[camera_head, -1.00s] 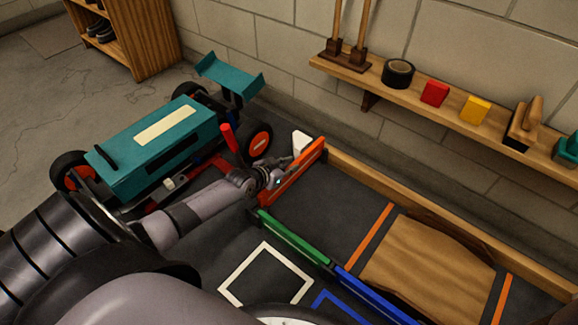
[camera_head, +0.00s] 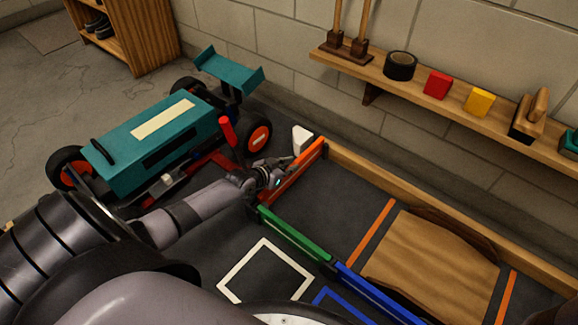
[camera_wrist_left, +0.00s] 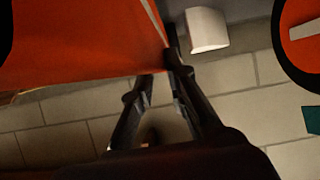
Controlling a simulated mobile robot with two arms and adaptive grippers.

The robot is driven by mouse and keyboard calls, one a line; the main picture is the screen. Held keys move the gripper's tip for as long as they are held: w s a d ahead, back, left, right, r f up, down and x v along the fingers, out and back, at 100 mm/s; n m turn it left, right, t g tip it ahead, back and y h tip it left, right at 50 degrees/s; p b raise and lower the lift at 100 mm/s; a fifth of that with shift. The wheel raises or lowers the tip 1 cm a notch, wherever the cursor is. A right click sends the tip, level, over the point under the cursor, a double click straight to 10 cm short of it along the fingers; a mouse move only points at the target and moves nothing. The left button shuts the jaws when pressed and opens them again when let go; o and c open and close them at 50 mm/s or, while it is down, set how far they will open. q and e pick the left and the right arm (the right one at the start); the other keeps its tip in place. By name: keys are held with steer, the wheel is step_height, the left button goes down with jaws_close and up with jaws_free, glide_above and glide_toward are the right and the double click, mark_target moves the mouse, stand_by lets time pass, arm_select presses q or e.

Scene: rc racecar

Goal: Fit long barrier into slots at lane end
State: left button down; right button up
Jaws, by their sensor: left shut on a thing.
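The long orange barrier (camera_head: 301,170) stands on edge across the left end of the lane (camera_head: 325,203). Its far end is by the wooden side rail and its near end by the green barrier (camera_head: 293,234). My left gripper (camera_head: 283,170) is shut on the orange barrier from the car's side. In the left wrist view the barrier (camera_wrist_left: 80,40) fills the upper left and its edge meets the fingertips (camera_wrist_left: 160,75). I cannot tell whether its ends sit in the slots, which are hidden or too small. My right gripper is not in view.
A teal car (camera_head: 155,145) stands close behind my left arm. A white block (camera_head: 302,139) is just beyond the barrier's far end. A wooden rail (camera_head: 420,205) and a blue barrier (camera_head: 375,293) border the lane, with a wooden ramp (camera_head: 430,265) inside. A wall shelf (camera_head: 450,110) holds several items.

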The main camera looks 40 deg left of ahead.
arm_select(q)
steer(key=shift+f+b, duration=0.3)
steer(key=shift+f, duration=0.05)
steer(key=c, duration=1.5)
jaws_free()
steer(key=shift+f, duration=0.1)
steer(key=shift+s, duration=0.15)
steer(key=v, duration=1.1)
steer(key=shift+s+a+r, duration=0.1)
steer(key=shift+s+r, duration=0.2)
